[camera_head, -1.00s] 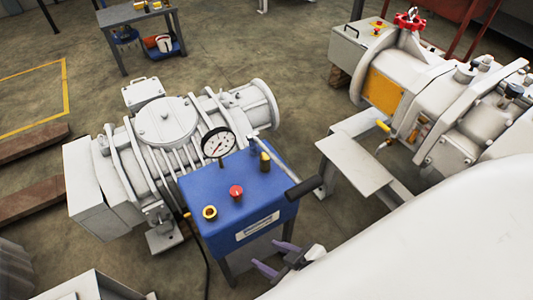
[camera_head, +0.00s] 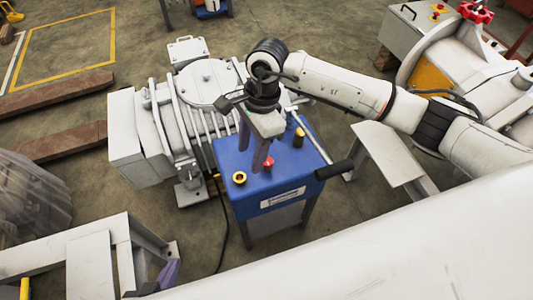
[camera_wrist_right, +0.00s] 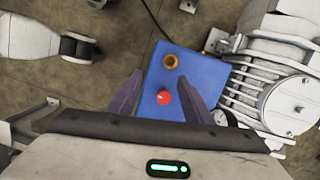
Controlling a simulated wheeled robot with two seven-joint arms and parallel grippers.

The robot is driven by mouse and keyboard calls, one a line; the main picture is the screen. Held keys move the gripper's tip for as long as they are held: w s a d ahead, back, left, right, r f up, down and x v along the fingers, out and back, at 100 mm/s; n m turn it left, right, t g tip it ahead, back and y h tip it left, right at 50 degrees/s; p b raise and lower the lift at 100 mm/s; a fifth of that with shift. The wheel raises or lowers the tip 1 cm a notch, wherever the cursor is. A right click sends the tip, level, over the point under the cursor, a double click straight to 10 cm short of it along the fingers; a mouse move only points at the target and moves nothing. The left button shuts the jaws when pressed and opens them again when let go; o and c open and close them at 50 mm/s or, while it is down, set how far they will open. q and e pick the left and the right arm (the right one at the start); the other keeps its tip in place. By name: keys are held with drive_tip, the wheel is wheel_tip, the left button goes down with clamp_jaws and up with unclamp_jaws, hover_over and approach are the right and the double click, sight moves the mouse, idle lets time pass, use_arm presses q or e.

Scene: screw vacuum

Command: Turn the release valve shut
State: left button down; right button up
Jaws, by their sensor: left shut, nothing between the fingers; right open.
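A round red knob (camera_head: 268,163), which I take for the release valve, sits on top of the blue box (camera_head: 285,178). A brass ring fitting (camera_head: 239,178) is to its left. My right gripper (camera_head: 261,158) is over the box, fingers pointing down close to the knob. In the right wrist view the open fingers of the right gripper (camera_wrist_right: 160,74) lie either side of the red knob (camera_wrist_right: 163,97); I cannot tell whether they touch it. My left gripper (camera_head: 168,274) is shut and empty at the bottom left, away from the box, partly hidden.
A dark-handled lever (camera_head: 335,169) sticks out at the box's right. A brass plug (camera_head: 298,138) stands near the back edge. The grey pump (camera_head: 190,95) is behind the box. The gauge (camera_wrist_right: 222,117) shows partly in the right wrist view.

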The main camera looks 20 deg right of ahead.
drive_tip(key=r+h, duration=0.1)
drive_tip(key=h, duration=0.1)
hover_over(267, 162)
drive_tip(key=shift+t, duration=0.4)
drive_tip(key=f, duration=0.9)
drive_tip(key=shift+w+d+f, duration=0.1)
drive_tip(key=shift+w+f, duration=0.1)
drive_tip(key=shift+f, duration=0.2)
drive_tip(key=c, duration=1.1)
drive_tip(key=shift+o, duration=0.2)
